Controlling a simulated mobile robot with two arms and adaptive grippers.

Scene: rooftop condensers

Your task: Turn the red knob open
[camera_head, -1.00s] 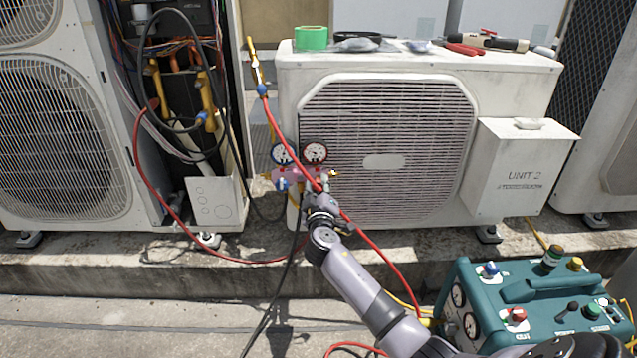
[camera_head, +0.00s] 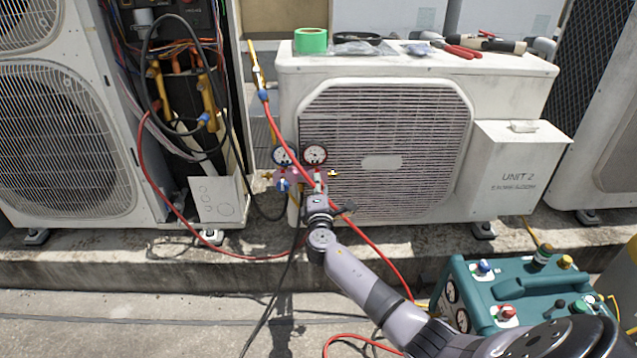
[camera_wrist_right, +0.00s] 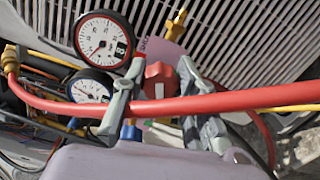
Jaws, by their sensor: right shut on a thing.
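The red knob (camera_wrist_right: 160,78) shows in the right wrist view, on the pink gauge manifold. It sits between the two grey fingers of my right gripper (camera_wrist_right: 162,84), which is shut on it. A red hose (camera_wrist_right: 230,101) crosses in front of the fingers and hides the lower part of the knob. In the head view my right gripper (camera_head: 318,188) reaches up to the manifold (camera_head: 296,180) and hides the knob there. My left gripper is not in view.
A red-rimmed gauge (camera_head: 314,155) and a blue-rimmed gauge (camera_head: 284,155) sit above the manifold. The white UNIT 2 condenser (camera_head: 430,75) stands behind, with tape and tools on top. A teal machine (camera_head: 530,285) stands at lower right. An opened unit with wiring is left.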

